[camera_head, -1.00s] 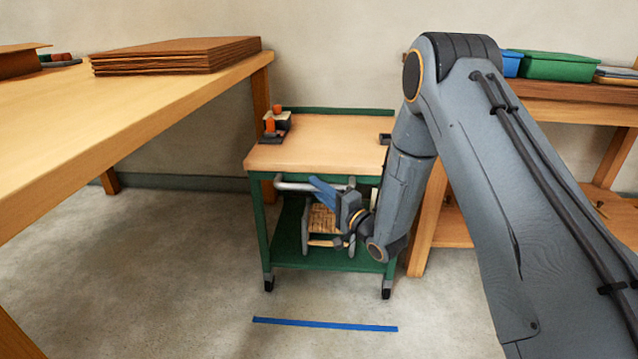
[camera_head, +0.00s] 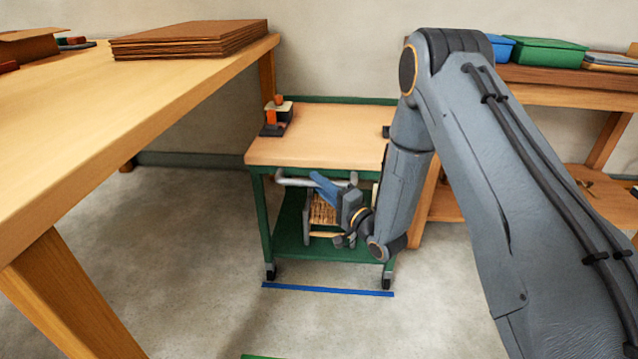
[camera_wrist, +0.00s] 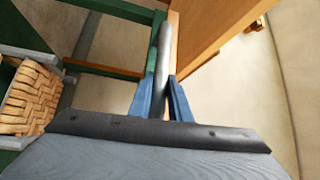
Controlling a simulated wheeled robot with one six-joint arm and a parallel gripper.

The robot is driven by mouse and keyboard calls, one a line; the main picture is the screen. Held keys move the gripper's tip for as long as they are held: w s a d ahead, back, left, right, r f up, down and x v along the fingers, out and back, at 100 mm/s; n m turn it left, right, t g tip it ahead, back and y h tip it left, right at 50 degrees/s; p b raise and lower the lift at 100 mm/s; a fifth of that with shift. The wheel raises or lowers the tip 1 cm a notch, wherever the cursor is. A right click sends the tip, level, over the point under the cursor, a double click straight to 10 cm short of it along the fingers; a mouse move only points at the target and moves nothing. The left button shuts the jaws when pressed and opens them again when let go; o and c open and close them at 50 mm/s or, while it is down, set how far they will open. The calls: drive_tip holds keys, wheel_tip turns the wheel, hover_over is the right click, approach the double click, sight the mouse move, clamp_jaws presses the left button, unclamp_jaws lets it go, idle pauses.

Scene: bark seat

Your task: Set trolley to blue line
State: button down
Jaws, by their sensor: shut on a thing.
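The trolley (camera_head: 320,141) has a wooden top, a green frame and dark casters, and stands in the middle of the head view. Its grey handle bar (camera_head: 296,182) runs along the front below the top. My gripper (camera_head: 324,184) is shut on this handle; the wrist view shows the blue fingers (camera_wrist: 160,98) on both sides of the grey bar (camera_wrist: 164,50). The blue line (camera_head: 328,290) lies on the floor just in front of the trolley's front casters, with a narrow gap. My arm hides the trolley's right side.
A plane-like tool (camera_head: 276,116) sits on the trolley top, and a woven seat (camera_head: 322,212) is on its lower shelf. A workbench (camera_head: 140,98) stands close on the left, a shelf unit (camera_head: 560,95) on the right. A green strip (camera_head: 262,356) shows at the bottom edge.

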drive_tip(key=c, duration=1.6)
unclamp_jaws()
drive_tip(key=shift+c, duration=0.2)
drive_tip(key=p+v, duration=0.1)
drive_tip(key=v, duration=0.6)
drive_tip(key=shift+s+d+p, duration=0.25)
drive_tip(key=shift+s+p, duration=0.05)
drive_tip(key=shift+f, duration=0.1)
